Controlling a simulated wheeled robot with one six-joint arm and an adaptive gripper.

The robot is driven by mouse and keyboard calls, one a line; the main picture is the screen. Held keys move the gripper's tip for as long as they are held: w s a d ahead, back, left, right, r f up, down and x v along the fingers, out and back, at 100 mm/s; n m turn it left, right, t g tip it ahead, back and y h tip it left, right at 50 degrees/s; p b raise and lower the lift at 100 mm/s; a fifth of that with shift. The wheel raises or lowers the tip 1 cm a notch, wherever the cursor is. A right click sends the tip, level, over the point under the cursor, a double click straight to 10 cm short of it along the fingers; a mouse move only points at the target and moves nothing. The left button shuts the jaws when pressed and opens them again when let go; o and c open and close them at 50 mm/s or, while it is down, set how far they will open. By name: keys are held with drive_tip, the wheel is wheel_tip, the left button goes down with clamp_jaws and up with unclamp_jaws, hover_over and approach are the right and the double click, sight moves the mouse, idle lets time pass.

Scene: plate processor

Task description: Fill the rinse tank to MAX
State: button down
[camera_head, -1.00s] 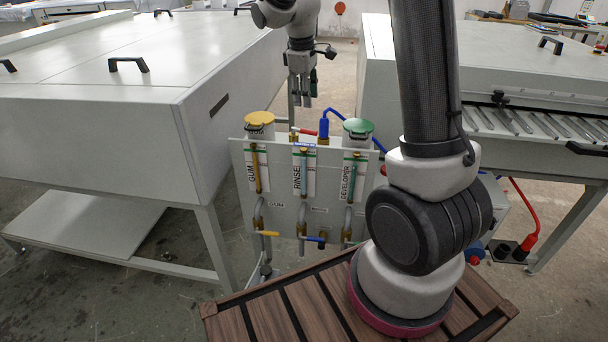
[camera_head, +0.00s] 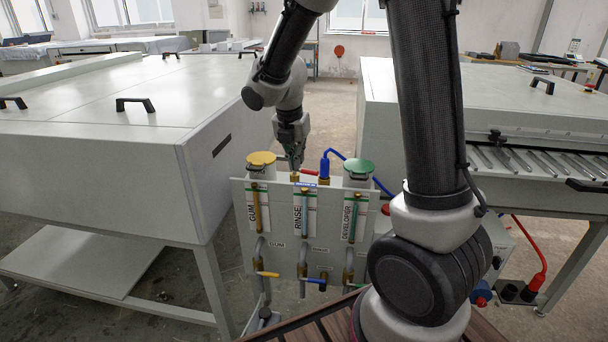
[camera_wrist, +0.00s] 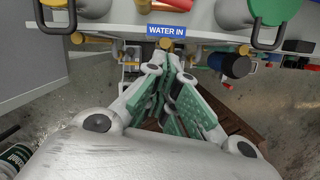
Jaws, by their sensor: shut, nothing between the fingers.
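The panel (camera_head: 275,225) carries GUM, RINSE and DEVELOPER gauges. The RINSE gauge tube (camera_head: 305,218) is in the middle; its level against MAX is too small to read. A red handle (camera_head: 304,175) sits behind the panel's top edge, near a brass fitting and a blue hose connector (camera_head: 324,168). The blue WATER IN label (camera_wrist: 166,30) shows in the wrist view, with part of the red handle (camera_wrist: 178,4) above it. My gripper (camera_head: 294,166) is shut and empty, just above and left of the red handle. Its green-padded fingers (camera_wrist: 170,72) point toward the label. I cannot tell whether it touches anything.
Yellow-lidded (camera_head: 261,160) and green-lidded (camera_head: 358,168) containers flank the gripper. A yellow lever (camera_head: 267,274) and a blue lever (camera_head: 314,280) sit low on the panel. Large grey machines stand left (camera_head: 90,160) and right (camera_head: 530,100). Open floor lies behind.

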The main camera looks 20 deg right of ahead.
sight(309, 171)
drive_tip(key=x, duration=1)
drive_tip(key=shift+w+d+r, duration=0.3)
drive_tip(key=shift+w+d, duration=0.55)
drive_tip(key=shift+w, duration=0.05)
drive_tip(key=shift+w+d+r, duration=0.15)
drive_tip(key=shift+w+d, duration=0.35)
drive_tip(key=shift+w+d+r, duration=0.1)
drive_tip(key=shift+w+d, duration=0.1)
drive_tip(key=shift+d, duration=0.25)
drive_tip(key=shift+w+d, duration=0.2)
drive_tip(key=shift+d, duration=0.25)
drive_tip(key=shift+w+r, duration=0.1)
